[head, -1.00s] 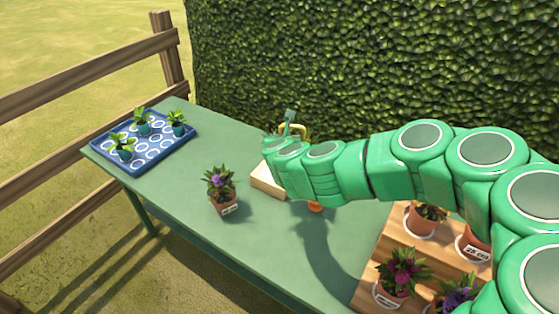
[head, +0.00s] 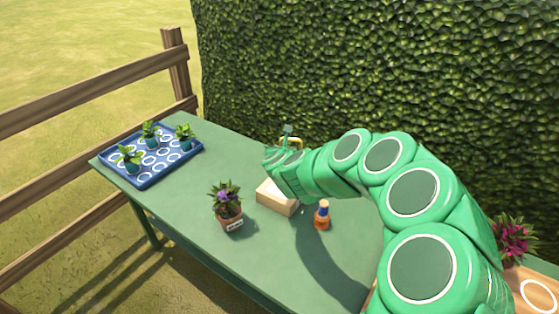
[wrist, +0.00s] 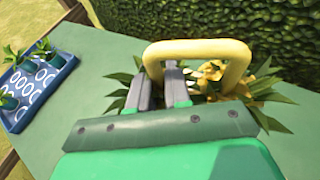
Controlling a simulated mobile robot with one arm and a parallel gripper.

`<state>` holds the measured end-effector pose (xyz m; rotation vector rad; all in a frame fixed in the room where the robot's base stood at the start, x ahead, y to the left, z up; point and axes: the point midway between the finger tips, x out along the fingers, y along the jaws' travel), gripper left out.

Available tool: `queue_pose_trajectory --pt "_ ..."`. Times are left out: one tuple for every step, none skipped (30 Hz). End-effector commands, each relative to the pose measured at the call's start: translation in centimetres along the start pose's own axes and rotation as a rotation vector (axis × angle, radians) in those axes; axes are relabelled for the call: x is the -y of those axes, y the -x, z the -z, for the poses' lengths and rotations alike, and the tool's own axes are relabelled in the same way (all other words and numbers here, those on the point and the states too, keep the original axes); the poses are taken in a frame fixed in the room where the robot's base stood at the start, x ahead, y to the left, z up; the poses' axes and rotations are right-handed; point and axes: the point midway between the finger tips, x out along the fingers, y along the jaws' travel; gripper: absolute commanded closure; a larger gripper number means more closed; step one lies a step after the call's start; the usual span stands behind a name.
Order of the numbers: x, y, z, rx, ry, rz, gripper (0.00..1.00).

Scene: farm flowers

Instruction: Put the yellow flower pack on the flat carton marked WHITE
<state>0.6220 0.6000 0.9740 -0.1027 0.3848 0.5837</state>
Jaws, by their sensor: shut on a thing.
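My gripper (wrist: 160,78) is shut on the yellow handle (wrist: 197,48) of the flower pack. Yellow flowers (wrist: 212,72) and long green leaves show behind and beside the handle in the wrist view. The pack's lower part is hidden behind my gripper. In the head view a bit of the yellow handle (head: 297,141) shows past my wrist, over the back of the table. A low pale box (head: 276,198) with a whitish top lies on the table just below my gripper. No marking on it can be read, and whether the pack touches it cannot be seen.
A potted purple flower (head: 228,205) with a label stands left of the box. A blue tray (head: 152,177) with small plants lies far left. A magenta flower (head: 511,238) stands at the right. A hedge rises behind.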

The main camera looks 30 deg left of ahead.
Motion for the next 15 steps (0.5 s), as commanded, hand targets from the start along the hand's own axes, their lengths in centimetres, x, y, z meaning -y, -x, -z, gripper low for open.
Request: queue_pose_trajectory --pt "0.0 -0.6 0.4 0.000 0.002 0.002 1.00" --pt "-0.1 -0.9 0.5 -0.001 0.002 0.002 1.00" --pt "-0.1 -1.3 0.7 -0.001 0.002 0.002 1.00" --pt "-0.1 -1.5 0.8 -0.001 0.002 0.001 1.00" --pt "-0.2 -1.8 1.0 -0.001 0.001 0.001 1.00" --pt "-0.2 -2.1 1.2 -0.001 0.001 0.000 1.00" --pt "-0.3 -2.4 1.3 -0.001 0.002 -0.001 1.00" --pt "-0.3 -2.7 1.5 -0.001 0.002 0.000 1.00" --pt "-0.3 -3.0 1.7 -0.001 0.001 0.000 1.00" --pt "-0.4 -3.2 1.8 -0.001 0.002 0.001 1.00" --pt "-0.4 -3.4 1.9 -0.001 0.002 0.001 1.00" --pt "-0.4 -3.7 2.0 -0.001 0.001 0.002 1.00" --pt "-0.4 -3.8 2.1 0.000 0.001 0.002 1.00" --pt "-0.4 -3.9 2.1 0.000 0.000 0.002 1.00" --pt "-0.4 -4.0 2.1 0.001 -0.001 0.002 1.00"
